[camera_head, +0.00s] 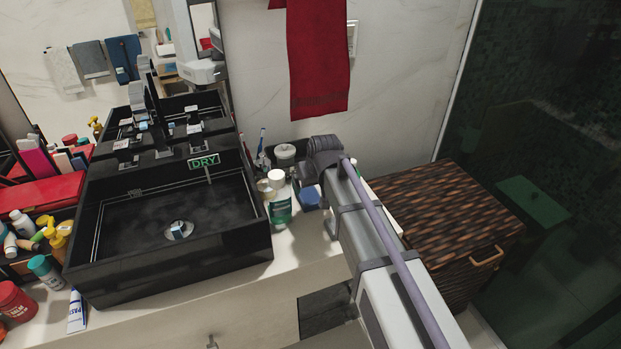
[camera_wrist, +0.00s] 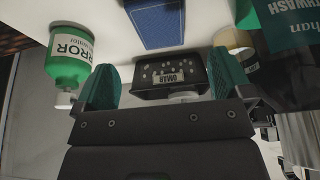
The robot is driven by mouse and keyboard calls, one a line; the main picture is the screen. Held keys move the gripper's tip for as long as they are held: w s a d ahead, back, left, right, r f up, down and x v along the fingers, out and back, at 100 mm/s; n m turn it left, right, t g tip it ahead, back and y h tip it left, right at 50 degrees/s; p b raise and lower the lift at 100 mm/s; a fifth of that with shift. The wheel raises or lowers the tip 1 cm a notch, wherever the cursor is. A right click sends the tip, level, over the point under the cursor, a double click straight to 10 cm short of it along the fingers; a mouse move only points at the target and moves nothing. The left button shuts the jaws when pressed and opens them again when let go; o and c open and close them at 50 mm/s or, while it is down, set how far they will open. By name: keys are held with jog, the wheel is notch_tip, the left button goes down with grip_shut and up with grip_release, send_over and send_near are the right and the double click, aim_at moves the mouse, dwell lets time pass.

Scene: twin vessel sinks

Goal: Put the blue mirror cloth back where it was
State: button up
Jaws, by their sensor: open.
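A flat blue rectangle with a stitched-looking border, likely the blue mirror cloth (camera_wrist: 170,22), lies on the white counter at the top of the wrist view. A small blue patch (camera_head: 308,196) beside my arm in the head view may be the same thing. My gripper (camera_wrist: 168,70) is open, its two green fingers apart with no cloth between them. A black tray (camera_wrist: 171,91) with a name label reading OMAR upside down shows beyond and between the fingers. In the head view my gripper is hidden behind my own wrist.
The black sink (camera_head: 170,225) with a DRY sign is left of my arm. A red towel (camera_head: 318,60) hangs above; a woven hamper (camera_head: 440,220) stands right.

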jog(key=p+v, duration=0.2)
jog(key=v, duration=0.2)
jog(key=shift+r, duration=0.15)
jog(key=s+d+f+m+g+h, duration=0.1)
jog(key=s+d+m+g, duration=0.3)
jog(key=s+d, duration=1.5)
jog(key=shift+s+f+m+h, duration=0.2)
jog(key=shift+s+m+h, duration=0.2)
jog(key=shift+s, duration=0.55)
notch_tip(320, 180, up, 4)
jog(key=p, duration=0.3)
jog(key=shift+a+f+p, duration=0.1)
jog(key=shift+p, duration=0.25)
